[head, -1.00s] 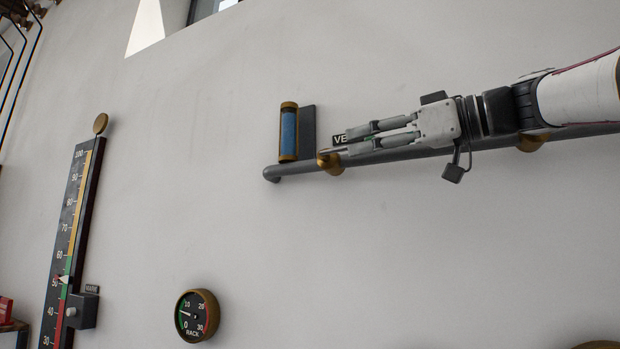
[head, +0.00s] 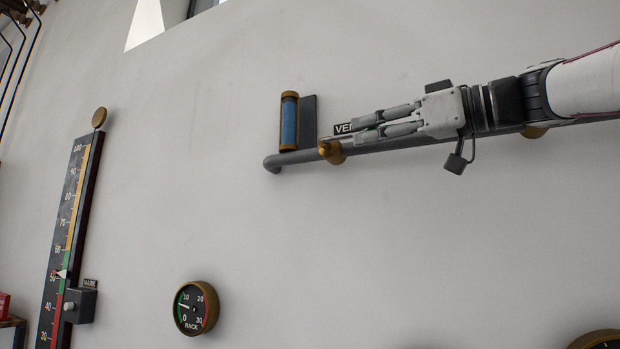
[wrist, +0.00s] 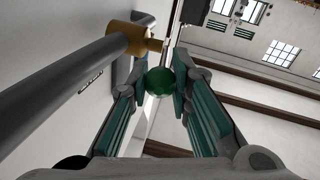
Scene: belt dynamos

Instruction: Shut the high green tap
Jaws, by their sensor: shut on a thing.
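The green tap's round knob (wrist: 160,83) sits between the two fingers of my gripper (wrist: 157,88) in the wrist view, and the fingers are shut on it. A thin lever runs from the knob towards the brass fitting (wrist: 124,38) on the grey pipe (wrist: 60,95). In the head view, my gripper (head: 356,137) lies along the pipe, with its fingertips just right of the brass fitting (head: 332,151). The fingers hide nearly all of the tap there. Its exact angle is hard to tell.
A blue-filled sight glass (head: 289,121) stands above the pipe's left end. A dark label (head: 343,128) is partly covered by my fingers. A tall scale (head: 70,235) and a round RACK gauge (head: 196,308) are on the wall. The wall between them is bare.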

